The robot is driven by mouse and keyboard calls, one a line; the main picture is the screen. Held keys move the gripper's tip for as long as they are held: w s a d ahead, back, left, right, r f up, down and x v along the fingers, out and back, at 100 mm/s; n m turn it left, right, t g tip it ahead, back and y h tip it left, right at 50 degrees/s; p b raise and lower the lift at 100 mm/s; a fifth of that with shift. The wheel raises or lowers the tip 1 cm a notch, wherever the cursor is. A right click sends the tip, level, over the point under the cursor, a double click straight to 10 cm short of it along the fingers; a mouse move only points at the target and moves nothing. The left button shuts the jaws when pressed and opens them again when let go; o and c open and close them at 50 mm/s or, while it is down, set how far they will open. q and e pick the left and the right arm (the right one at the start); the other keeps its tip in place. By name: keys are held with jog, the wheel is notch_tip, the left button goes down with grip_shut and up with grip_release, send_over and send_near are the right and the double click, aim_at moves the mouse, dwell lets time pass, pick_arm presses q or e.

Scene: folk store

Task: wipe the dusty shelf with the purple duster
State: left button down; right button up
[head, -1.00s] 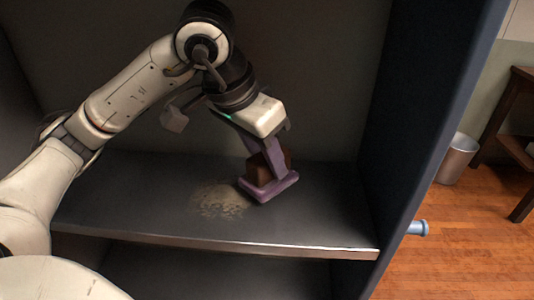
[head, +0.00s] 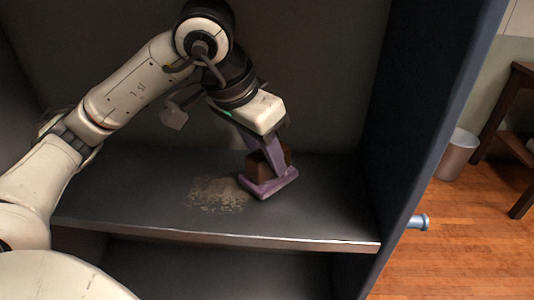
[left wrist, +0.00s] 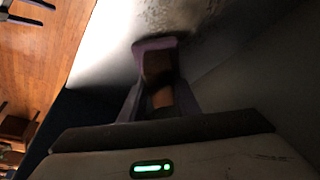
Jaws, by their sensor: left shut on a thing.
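The purple duster (head: 268,186), with a brown block-like upper part, sits on the grey shelf (head: 120,196) inside the cabinet. My left gripper (head: 266,152) comes down from above and is shut on the duster. A pale, speckled dust patch (head: 214,194) lies on the shelf just left of the duster, close to its edge. In the left wrist view the duster (left wrist: 155,44) shows beyond the gripper (left wrist: 158,100), with a dark speckled patch of dust (left wrist: 178,14) past it. The duster's underside is hidden. My right gripper is not in view.
The shelf's metal front edge (head: 210,238) lies above a lower compartment. A bin (head: 458,155) stands on the wood floor outside.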

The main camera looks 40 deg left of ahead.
pick_arm(q)
jog(key=shift+f+b, duration=0.5)
jog(key=shift+f, duration=0.1)
